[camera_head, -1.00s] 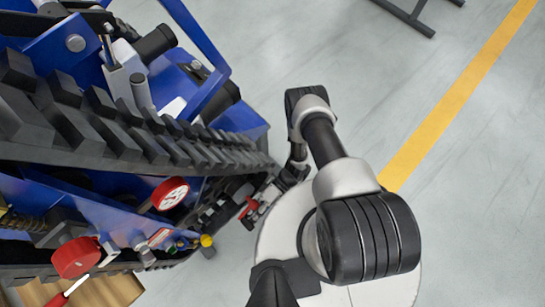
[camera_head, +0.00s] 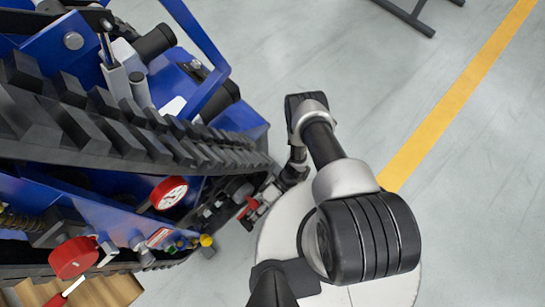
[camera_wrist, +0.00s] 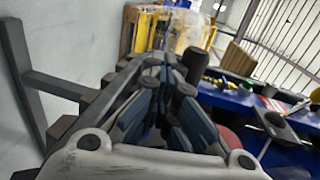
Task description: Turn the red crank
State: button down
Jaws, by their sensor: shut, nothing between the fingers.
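In the head view my gripper (camera_head: 262,197) is at the right end of the blue tracked carrier, partly hidden by its track. A small red part (camera_head: 248,207) shows right beside the fingers; it may be the red crank, but its shape is too small to tell, and so is any contact. In the wrist view my gripper (camera_wrist: 163,75) has its fingers together with nothing between them. A dark red surface (camera_wrist: 228,140) shows partly behind the gripper at the lower right.
The black track (camera_head: 130,143) runs close above my gripper. A red-rimmed gauge (camera_head: 169,193), a red round part (camera_head: 75,258) and a yellow knob (camera_head: 206,240) lie along the carrier's side.

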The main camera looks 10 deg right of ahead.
jog(key=shift+s+a+r+g+y, duration=0.15)
jog(key=shift+r+g+y, duration=0.15)
jog(key=shift+y, duration=0.1)
dwell(2.9)
dwell(0.9)
